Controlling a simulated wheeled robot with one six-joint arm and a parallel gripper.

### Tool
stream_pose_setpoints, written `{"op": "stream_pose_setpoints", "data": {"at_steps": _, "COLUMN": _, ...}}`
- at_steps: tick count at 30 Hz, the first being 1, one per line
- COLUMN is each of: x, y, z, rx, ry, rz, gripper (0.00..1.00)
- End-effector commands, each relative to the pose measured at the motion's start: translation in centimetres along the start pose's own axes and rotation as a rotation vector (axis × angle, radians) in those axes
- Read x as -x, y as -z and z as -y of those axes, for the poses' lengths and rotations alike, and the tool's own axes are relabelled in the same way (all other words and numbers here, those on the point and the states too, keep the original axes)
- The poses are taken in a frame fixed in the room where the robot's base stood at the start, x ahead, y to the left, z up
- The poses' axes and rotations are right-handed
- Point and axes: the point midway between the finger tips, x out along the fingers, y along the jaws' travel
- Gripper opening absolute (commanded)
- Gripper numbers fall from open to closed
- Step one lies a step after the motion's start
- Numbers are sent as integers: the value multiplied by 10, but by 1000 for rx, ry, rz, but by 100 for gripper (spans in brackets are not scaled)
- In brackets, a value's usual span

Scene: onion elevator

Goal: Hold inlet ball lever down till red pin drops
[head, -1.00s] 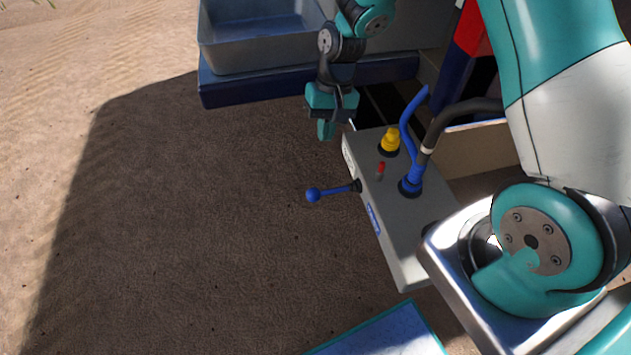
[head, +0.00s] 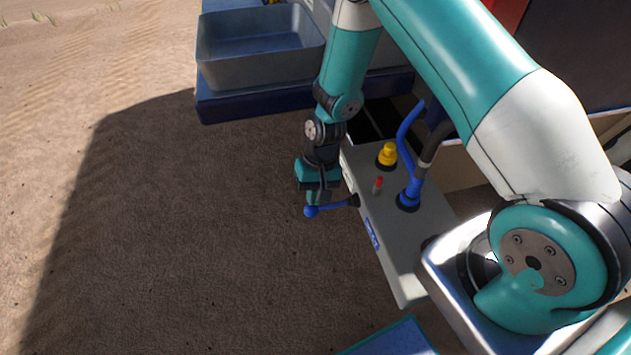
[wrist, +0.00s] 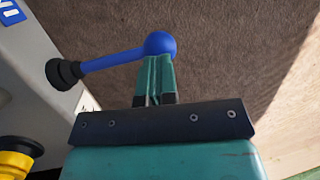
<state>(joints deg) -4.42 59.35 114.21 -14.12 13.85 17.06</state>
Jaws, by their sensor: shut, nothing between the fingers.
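The blue ball lever (head: 311,211) sticks out to the left from the side of the grey box (head: 393,258). It also shows in the wrist view (wrist: 159,45), with its rod running to a black boot on the box. My gripper (head: 312,197) is shut and empty, fingers pointing down at the ball end. In the wrist view my fingertips (wrist: 158,62) overlap the ball's lower edge; whether they touch it I cannot tell. The red pin (head: 378,183) stands up from the box top.
A yellow knob (head: 387,155) and a blue fitting (head: 409,196) with hoses stand on the box top. A grey bin (head: 255,62) is at the back left. Open sandy ground lies left of the lever.

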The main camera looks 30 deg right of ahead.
Motion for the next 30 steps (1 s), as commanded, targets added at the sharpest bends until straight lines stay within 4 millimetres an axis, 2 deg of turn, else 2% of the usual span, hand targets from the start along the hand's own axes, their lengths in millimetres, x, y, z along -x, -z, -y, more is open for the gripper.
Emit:
{"op": "stream_pose_setpoints", "data": {"at_steps": 17, "x": -6, "y": 1, "z": 1, "rx": -2, "ry": -19, "rz": 0, "gripper": 0}}
{"op": "stream_pose_setpoints", "data": {"at_steps": 30, "x": -40, "y": 6, "z": 2, "rx": -48, "ry": -270, "rz": 1, "gripper": 0}}
